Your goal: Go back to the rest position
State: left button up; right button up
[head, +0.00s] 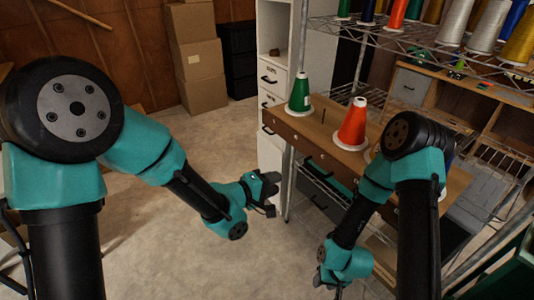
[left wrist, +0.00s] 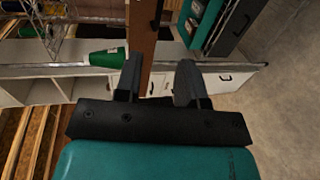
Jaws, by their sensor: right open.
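My left gripper (head: 266,190) is in mid-air left of the wooden shelf board, and its fingers stand apart with nothing held between them in the left wrist view (left wrist: 158,82). My right gripper (head: 328,284) is low near the bottom edge of the head view, below the board, and only partly visible. A green thread cone (head: 299,95) stands upright on the left end of the board (head: 318,152); it also shows sideways in the left wrist view (left wrist: 106,58). An orange-red cone (head: 353,126) stands on the board to its right. Neither gripper touches a cone.
A wire shelf (head: 410,36) with several thread cones is above the board at the upper right. A metal post (head: 292,175) stands just right of my left gripper. A white drawer cabinet (head: 269,150) is behind. Open concrete floor (head: 215,140) lies to the left, with cardboard boxes (head: 203,75) beyond.

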pick_arm(q)
jog(key=s+a+f+m+g+y, duration=0.1)
jog(key=a+f+y, duration=0.6)
jog(key=a+f, duration=1.05)
jog(key=s+a+f+m+g+y, duration=0.1)
jog(key=s+a+f+g, duration=0.2)
jog(key=s+a+f, duration=0.2)
jog(key=s+a+f+m+g+y, duration=0.1)
jog(key=s+a+f+m+g, duration=0.1)
jog(key=s+a+f, duration=0.4)
jog(key=s+f+g, duration=0.1)
jog(key=s+f, duration=0.3)
jog(key=shift+s+a+y, duration=0.15)
jog(key=shift+s+y, duration=0.1)
jog(key=shift+y, duration=0.15)
jog(key=shift+w, duration=0.1)
